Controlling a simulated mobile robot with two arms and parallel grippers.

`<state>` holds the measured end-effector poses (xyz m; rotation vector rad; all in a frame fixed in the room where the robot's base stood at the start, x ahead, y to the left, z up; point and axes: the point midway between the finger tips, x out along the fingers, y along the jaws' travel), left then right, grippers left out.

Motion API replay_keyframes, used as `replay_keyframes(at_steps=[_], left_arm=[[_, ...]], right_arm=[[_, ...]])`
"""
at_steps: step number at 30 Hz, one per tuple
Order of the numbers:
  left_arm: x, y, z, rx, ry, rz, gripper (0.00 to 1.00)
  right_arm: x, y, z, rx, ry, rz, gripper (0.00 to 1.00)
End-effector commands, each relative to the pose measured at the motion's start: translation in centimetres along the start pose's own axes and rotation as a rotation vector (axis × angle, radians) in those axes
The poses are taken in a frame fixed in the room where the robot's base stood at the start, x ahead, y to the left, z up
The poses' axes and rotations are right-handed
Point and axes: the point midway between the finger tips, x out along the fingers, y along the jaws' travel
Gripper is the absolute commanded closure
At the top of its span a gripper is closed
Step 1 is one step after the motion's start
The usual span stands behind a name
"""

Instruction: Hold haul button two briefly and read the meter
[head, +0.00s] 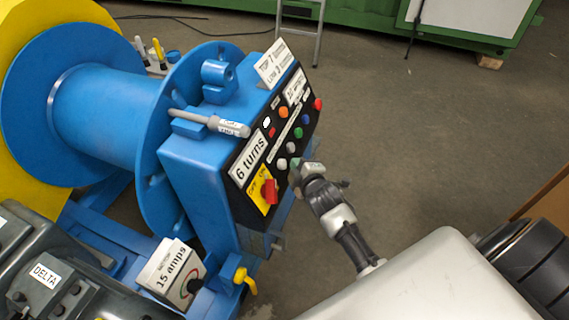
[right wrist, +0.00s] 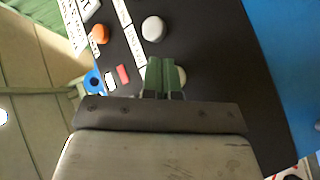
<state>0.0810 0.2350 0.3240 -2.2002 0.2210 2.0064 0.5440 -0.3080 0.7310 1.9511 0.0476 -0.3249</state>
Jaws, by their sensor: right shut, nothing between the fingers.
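The black control panel (head: 268,150) on the blue winch carries several round buttons: orange, red, blue, green and white. Their small labels are unreadable, so I cannot tell which is haul button two. My right gripper (head: 297,172) is shut and empty at the panel's lower right edge. In the right wrist view its green fingertips (right wrist: 163,76) partly cover a pale button (right wrist: 182,77); I cannot tell whether they touch it. A white button (right wrist: 153,29) is clear of them. A box marked "15 amps" (head: 170,268) has a small round dial, too small to read. My left gripper is not in view.
A red rotary switch (head: 269,191) on a yellow OFF/ON plate sits low on the panel. A grey-handled lever (head: 222,125) juts over its left edge. A blue drum (head: 110,105) stands left. A yellow hook-shaped part (head: 244,281) is below.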

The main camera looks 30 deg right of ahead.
Motion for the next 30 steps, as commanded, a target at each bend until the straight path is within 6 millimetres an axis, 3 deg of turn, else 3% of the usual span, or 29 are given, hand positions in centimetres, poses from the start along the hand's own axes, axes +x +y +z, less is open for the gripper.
replay_keyframes(at_steps=[30], left_arm=[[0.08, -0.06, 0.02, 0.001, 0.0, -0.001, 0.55]], right_arm=[[0.6, -0.44, -0.45, 0.001, 0.0, 0.0, 1.0]])
